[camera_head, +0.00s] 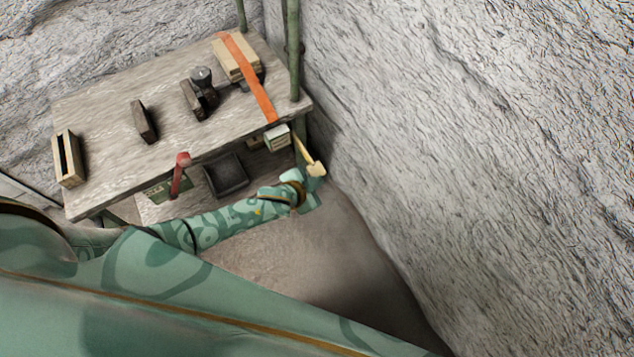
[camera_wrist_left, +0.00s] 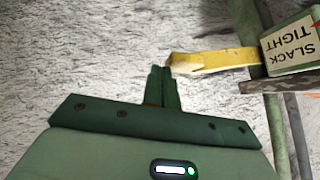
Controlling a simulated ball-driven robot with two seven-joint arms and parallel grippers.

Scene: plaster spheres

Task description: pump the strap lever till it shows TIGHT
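The strap lever (camera_head: 308,155), a pale yellow handle, sticks out from a small box (camera_head: 278,138) at the table's front right corner. An orange strap (camera_head: 250,78) runs over a wooden block (camera_head: 236,58) towards that box. In the left wrist view the yellow lever (camera_wrist_left: 215,61) reaches left from the box (camera_wrist_left: 293,42), whose label reads SLACK and TIGHT. I cannot tell which word it indicates. My left gripper (camera_wrist_left: 165,78) has its fingers together at the lever's free end. Contact is unclear. It also shows in the head view (camera_head: 315,172). My right gripper is out of view.
The table (camera_head: 105,100) also holds a slotted wooden block (camera_head: 68,160), dark blocks (camera_head: 144,121) and a dark round-topped object (camera_head: 203,80). A red handle (camera_head: 180,170) and a dark tray (camera_head: 228,175) show at the front. Green posts (camera_head: 293,50) and a rough wall stand at the right.

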